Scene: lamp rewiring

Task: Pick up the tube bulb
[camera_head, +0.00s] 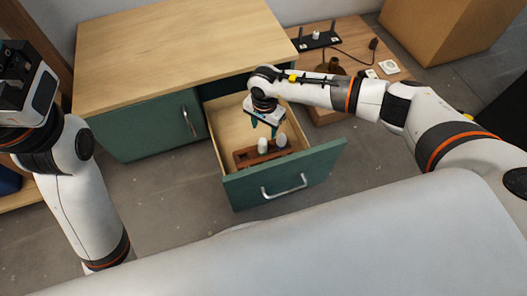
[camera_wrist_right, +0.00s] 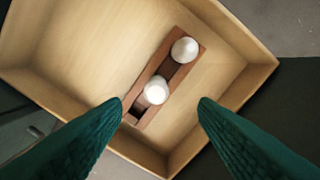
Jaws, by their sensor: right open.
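Two white bulbs stand in a narrow wooden holder (camera_head: 243,156) inside the open drawer. In the head view the left bulb (camera_head: 262,146) looks taller and straighter, like a tube; the other bulb (camera_head: 281,140) looks rounder. In the right wrist view I see their tops end-on, a nearer bulb (camera_wrist_right: 156,91) and a farther bulb (camera_wrist_right: 185,49); I cannot tell there which is the tube bulb. My right gripper (camera_head: 264,126) is open above the holder, pointing down, its teal fingers spread with nothing between them. My left arm is at the left edge; its fingers do not show.
The drawer (camera_head: 315,162) is pulled out of the green cabinet (camera_head: 150,130), and its walls surround the holder. A wooden side table (camera_head: 350,32) at the back right bears a black stand, a cord and small parts. A cardboard box (camera_head: 430,30) stands behind. Floor is clear left of the drawer.

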